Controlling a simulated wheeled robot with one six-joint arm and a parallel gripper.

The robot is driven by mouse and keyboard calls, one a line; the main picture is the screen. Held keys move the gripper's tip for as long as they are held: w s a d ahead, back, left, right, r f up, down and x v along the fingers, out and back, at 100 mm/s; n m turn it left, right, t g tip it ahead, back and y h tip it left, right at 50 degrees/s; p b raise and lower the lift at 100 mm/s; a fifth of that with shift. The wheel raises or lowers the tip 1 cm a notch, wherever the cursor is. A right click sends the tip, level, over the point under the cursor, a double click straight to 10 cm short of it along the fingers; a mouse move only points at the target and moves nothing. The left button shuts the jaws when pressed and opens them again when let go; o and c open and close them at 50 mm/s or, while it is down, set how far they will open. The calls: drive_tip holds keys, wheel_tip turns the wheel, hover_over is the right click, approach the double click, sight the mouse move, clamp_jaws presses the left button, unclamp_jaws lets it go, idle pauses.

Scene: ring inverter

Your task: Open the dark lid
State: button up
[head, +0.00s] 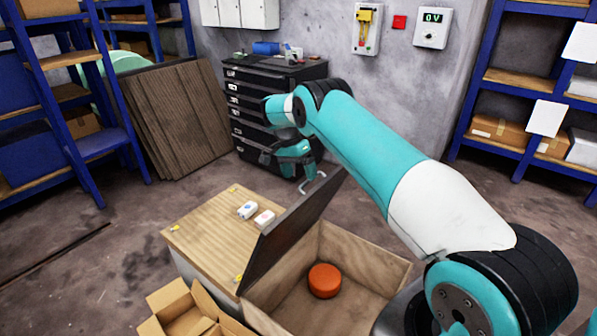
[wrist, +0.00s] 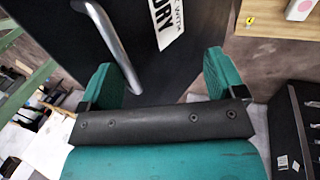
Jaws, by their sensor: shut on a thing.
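The dark lid (head: 288,238) stands raised and tilted on the wooden box (head: 338,240), so the right part of the box is open. A metal handle (head: 322,184) sits at the lid's top edge. My gripper (head: 300,168) is at that edge, shut on the handle. In the wrist view the handle (wrist: 112,45) runs down to my gripper (wrist: 165,85), close to its left finger. The lid also shows there with part of a white label. The exact contact is hard to see.
An orange round object (head: 324,280) lies inside the box. Two small white blocks, one of them the left block (head: 247,210), rest on the wooden top (head: 215,240). A dark drawer cabinet (head: 270,100) stands behind, and an open carton (head: 190,312) is in front.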

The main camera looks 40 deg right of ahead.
drive_tip(key=shift+a+f, duration=0.1)
drive_tip(key=shift+f, duration=0.3)
drive_tip(key=shift+c, duration=0.4)
drive_tip(key=shift+r, duration=0.2)
drive_tip(key=shift+c, duration=0.4)
wheel_tip(320, 180, up, 2)
drive_tip(key=shift+w+r, duration=0.1)
drive_tip(key=c, duration=0.4)
wheel_tip(320, 180, up, 18)
drive_tip(key=p, duration=1.5)
drive_tip(key=shift+r, duration=0.2)
drive_tip(key=shift+c, duration=0.2)
drive_tip(key=s+a+r+n+t+b, duration=0.2)
drive_tip(key=s+a+r+n, duration=0.35)
drive_tip(key=a, duration=0.25)
drive_tip(key=s+a+r+n+t+b, duration=0.1)
drive_tip(key=s+a+r+n+b, duration=0.25)
drive_tip(key=a+r+n, duration=0.3)
drive_tip(key=s+a+n+y+b, duration=0.1)
drive_tip(key=s+a+n, duration=0.2)
drive_tip(key=s, duration=0.6)
drive_tip(key=s+a+f+n+y, duration=0.1)
drive_tip(key=s+a+n+y, duration=0.1)
drive_tip(key=s+a, duration=0.4)
drive_tip(key=s+a+n+y+b, duration=0.1)
drive_tip(key=s+a+n, duration=0.3)
drive_tip(key=s, duration=1)
drive_tip(key=shift+s+a+f+n+t+y+b, duration=0.25)
drive_tip(key=shift+a+n+t+y+b, duration=0.1)
drive_tip(key=shift+a+y, duration=0.45)
